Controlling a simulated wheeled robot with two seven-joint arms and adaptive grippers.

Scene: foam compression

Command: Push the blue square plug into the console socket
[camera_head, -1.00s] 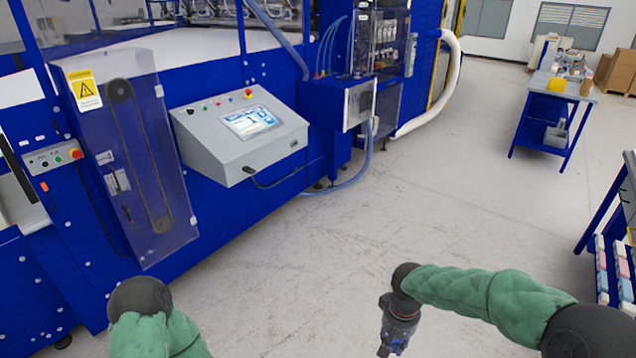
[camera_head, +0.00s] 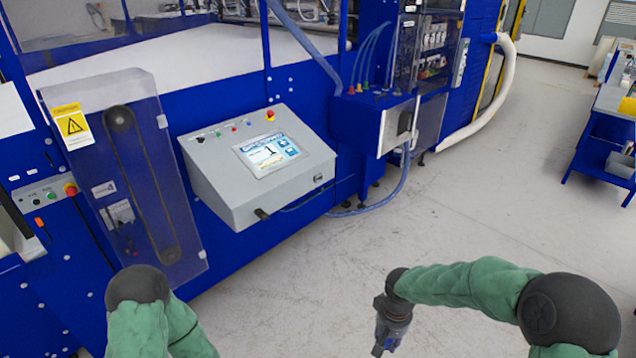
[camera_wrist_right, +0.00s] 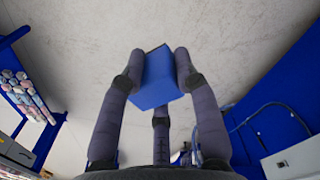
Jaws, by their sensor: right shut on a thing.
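The blue square plug (camera_wrist_right: 157,80) is a plain block seen in the right wrist view between the fingers of my right gripper (camera_wrist_right: 158,88). The fingers are shut on it, above open floor. In the head view my right gripper (camera_head: 382,342) points down near the bottom edge, and the plug cannot be made out there. The grey console (camera_head: 222,192) with a lit touchscreen is on the blue machine, left of and beyond the right gripper, well apart from it. I cannot tell its socket clearly. My left arm enters at bottom left; its gripper is out of view.
A clear guard panel (camera_head: 125,185) with a warning label stands left of the console. A blue hose (camera_head: 385,198) hangs to the floor on its right. Grey floor (camera_head: 300,290) in front is free. A blue workbench (camera_head: 605,145) stands far right.

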